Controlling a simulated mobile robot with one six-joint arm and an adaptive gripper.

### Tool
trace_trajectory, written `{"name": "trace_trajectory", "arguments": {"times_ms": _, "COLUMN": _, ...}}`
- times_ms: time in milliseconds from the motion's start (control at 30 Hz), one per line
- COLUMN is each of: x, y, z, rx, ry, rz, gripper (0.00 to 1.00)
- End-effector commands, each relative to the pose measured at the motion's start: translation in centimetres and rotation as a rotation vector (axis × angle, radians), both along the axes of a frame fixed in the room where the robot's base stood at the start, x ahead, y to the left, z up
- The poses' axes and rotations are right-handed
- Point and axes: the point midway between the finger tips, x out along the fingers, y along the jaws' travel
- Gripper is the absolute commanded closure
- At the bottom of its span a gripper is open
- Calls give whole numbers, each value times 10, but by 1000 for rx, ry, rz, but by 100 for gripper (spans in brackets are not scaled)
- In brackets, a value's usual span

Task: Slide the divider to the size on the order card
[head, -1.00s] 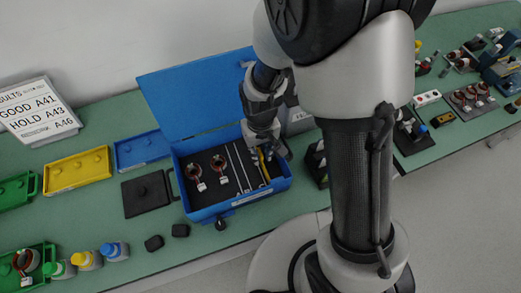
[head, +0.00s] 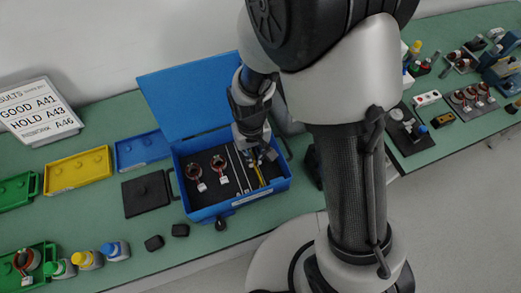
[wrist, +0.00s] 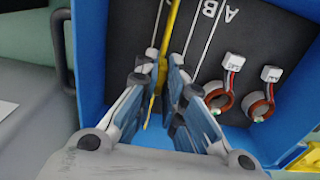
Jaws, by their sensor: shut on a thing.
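The divider (head: 257,173) is a thin yellow bar standing in the blue box (head: 210,212). My gripper (head: 262,156) reaches into the box's right part and is shut on the divider. In the wrist view, the fingers (wrist: 162,82) close around the yellow divider (wrist: 173,22). White lines cross the black floor (wrist: 255,38); two carry the letters A and B. The divider is left of line B there, just right of a third line whose letter I cannot see. I cannot make out an order card.
Two copper rings (head: 219,167) with white connectors lie in the box's left part. The blue lid (head: 190,98) stands open behind. Yellow (head: 78,170) and blue (head: 143,150) trays and a results board (head: 38,112) are to the left.

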Motion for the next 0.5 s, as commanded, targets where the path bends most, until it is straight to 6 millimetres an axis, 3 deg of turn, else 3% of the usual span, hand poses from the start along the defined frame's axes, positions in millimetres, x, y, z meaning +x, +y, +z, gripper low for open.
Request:
{"name": "trace_trajectory", "arguments": {"times_ms": 33, "x": -4, "y": 14, "z": 1, "rx": 0, "ry": -1, "rz": 10, "gripper": 100}}
{"name": "trace_trajectory", "arguments": {"times_ms": 200, "x": -13, "y": 47, "z": 1, "rx": 1, "ry": -2, "rz": 7, "gripper": 100}}
{"name": "trace_trajectory", "arguments": {"times_ms": 500, "x": -16, "y": 57, "z": 0, "rx": 1, "ry": -2, "rz": 0, "gripper": 100}}
